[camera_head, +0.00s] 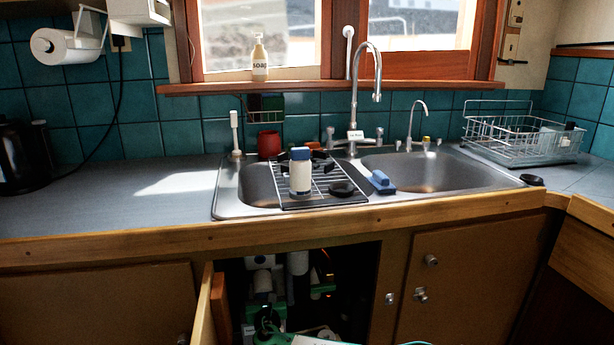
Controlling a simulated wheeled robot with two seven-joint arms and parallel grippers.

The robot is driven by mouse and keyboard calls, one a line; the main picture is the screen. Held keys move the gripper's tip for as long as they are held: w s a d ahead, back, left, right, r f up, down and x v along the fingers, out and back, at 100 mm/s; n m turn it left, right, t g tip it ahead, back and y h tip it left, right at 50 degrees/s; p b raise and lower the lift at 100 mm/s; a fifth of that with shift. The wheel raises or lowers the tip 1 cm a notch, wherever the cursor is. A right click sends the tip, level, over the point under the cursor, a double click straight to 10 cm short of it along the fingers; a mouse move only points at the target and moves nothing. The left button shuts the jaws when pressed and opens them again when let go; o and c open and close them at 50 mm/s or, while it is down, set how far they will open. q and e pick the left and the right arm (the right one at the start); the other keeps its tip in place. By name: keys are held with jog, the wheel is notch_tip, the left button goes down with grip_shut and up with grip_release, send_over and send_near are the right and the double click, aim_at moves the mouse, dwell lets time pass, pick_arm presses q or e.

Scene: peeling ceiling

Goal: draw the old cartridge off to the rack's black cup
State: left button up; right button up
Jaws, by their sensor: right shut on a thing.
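A white cartridge (263,282), which I take for the old one, hangs upright in the dark open cupboard under the sink. My right gripper (265,308) is low in that cupboard, at the cartridge's lower part, and shut on it; its fingers are dark and hard to make out. A wire rack (276,181) lies across the left sink basin. A black cup (342,188) on its right side looks empty. A white cartridge with a blue cap (300,172) stands upright on the rack, left of that cup. My left gripper is out of view.
A white pipe-like part (298,263) hangs right of the old cartridge. An open cupboard door (204,308) borders the opening on the left. The counter edge (130,244) overhangs it.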

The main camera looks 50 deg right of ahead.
jog(key=p+v, duration=0.5)
jog(key=v, duration=0.6)
jog(key=shift+p, duration=0.3)
jog(key=shift+s+a, duration=0.1)
